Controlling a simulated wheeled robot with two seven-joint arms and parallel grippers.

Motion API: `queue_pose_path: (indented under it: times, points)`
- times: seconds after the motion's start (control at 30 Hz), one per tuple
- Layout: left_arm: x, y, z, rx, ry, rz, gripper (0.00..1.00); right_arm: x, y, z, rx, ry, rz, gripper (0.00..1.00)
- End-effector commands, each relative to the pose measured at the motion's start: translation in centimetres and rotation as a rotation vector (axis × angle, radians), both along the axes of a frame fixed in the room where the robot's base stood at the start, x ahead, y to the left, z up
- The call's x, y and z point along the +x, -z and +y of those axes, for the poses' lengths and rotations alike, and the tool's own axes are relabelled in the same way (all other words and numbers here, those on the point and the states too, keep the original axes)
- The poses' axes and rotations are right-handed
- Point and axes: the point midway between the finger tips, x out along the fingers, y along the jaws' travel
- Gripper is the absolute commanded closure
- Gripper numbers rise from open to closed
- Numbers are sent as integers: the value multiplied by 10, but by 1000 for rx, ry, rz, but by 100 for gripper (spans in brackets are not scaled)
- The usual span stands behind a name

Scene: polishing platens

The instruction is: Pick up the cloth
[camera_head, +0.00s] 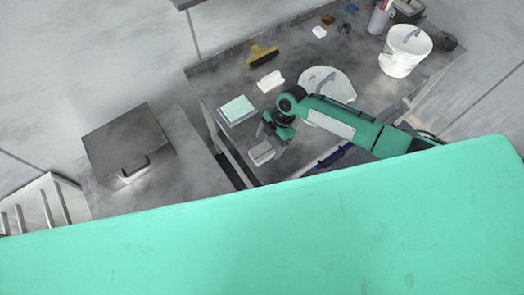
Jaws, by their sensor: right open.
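My right gripper (268,137) reaches in on a green arm from the right and is open near the front left of the grey table. A small pale block-like item (261,153) lies just below its fingers; I cannot tell whether they touch it. A pale green and white folded-looking stack (238,109) lies on the table to the left of the gripper. A small white item (271,81) lies behind it. I cannot tell for sure which of these is the cloth. My left gripper is out of view.
A round white disc (328,84) lies behind my right arm. A yellow and black brush (263,56) lies farther back. A white bucket (404,53) stands at the back right of the table (215,84). A metal box (128,145) stands at the left.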

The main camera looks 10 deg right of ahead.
Motion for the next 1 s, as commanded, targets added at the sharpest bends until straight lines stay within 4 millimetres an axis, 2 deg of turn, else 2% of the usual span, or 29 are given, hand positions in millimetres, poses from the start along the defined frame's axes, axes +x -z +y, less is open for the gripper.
queue_pose_path:
  times: [0.2,0.4,0.67,0.7,0.93,1.0]
  points:
    - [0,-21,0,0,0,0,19,-3,18,16,0,0,3,18]
    - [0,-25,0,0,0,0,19,-5,38,22,0,1,1,18]
    - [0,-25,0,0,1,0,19,-5,42,22,0,1,0,18]
    - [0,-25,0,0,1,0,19,-5,42,23,0,1,0,20]
    - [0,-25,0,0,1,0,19,-5,42,22,0,1,0,65]
    - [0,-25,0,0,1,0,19,-5,42,23,0,1,0,70]
